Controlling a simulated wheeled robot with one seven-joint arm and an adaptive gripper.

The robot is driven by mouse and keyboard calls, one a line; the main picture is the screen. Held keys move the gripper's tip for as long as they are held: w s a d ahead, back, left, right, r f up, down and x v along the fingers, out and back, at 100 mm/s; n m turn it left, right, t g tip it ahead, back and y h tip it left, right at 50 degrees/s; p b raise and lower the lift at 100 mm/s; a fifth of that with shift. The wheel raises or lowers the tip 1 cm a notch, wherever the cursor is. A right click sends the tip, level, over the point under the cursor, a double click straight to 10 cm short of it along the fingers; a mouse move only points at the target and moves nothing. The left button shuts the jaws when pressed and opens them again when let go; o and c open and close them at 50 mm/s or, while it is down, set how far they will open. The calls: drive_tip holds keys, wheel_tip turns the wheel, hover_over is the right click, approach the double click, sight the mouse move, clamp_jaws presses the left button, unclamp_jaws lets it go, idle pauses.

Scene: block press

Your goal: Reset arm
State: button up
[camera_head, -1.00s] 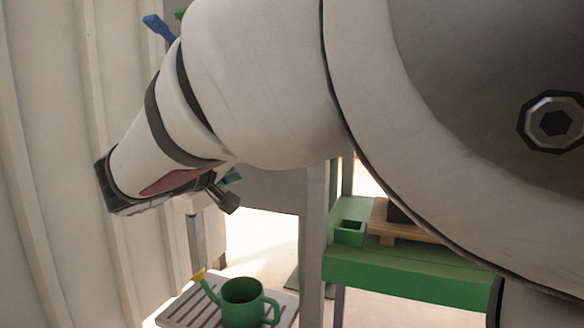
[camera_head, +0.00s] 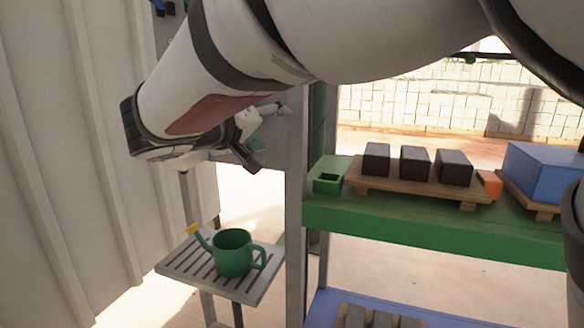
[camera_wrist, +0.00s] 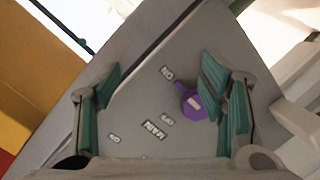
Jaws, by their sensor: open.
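My arm reaches across the top of the head view toward the left. My gripper (camera_head: 262,140) is at its far end, partly hidden by the wrist, with a teal pad showing. In the wrist view my gripper (camera_wrist: 163,105) is open and empty, its teal-padded fingers wide apart. Between them I see a grey panel (camera_wrist: 150,85) with small labels, one reading MAIN and one ON, and a purple knob (camera_wrist: 192,103) near the right finger. I cannot tell whether the fingers touch the panel.
A green watering can (camera_head: 232,252) stands on a slatted grey stand (camera_head: 190,265) at lower left. A green bench (camera_head: 420,238) on the right holds several black blocks (camera_head: 415,163) on a wooden rack, a green box (camera_head: 328,181) and a blue block (camera_head: 545,172). A corrugated wall (camera_head: 50,180) closes the left side.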

drive_tip(key=s+d+f+m+g, duration=0.1)
drive_tip(key=s+d+f+g, duration=0.2)
drive_tip(key=s+d, duration=0.45)
drive_tip(key=s+d+f+m+g, duration=0.1)
drive_tip(key=s+d+f+g, duration=0.2)
drive_tip(key=d, duration=0.7)
drive_tip(key=s+d+f+m+g, duration=0.15)
drive_tip(key=s+d+g, duration=0.25)
drive_tip(key=s+d, duration=0.4)
drive_tip(key=s+a+f+g+y, duration=0.15)
drive_tip(key=s+f+y, duration=0.35)
drive_tip(key=s, duration=0.7)
drive_tip(key=s+f+g+y, duration=0.25)
drive_tip(key=s+f, duration=0.45)
drive_tip(key=s, duration=0.4)
wheel_tip(320, 180, up, 40)
drive_tip(key=t+p, duration=0.4)
drive_tip(key=p, duration=3.3)
drive_tip(key=shift+p, duration=0.4)
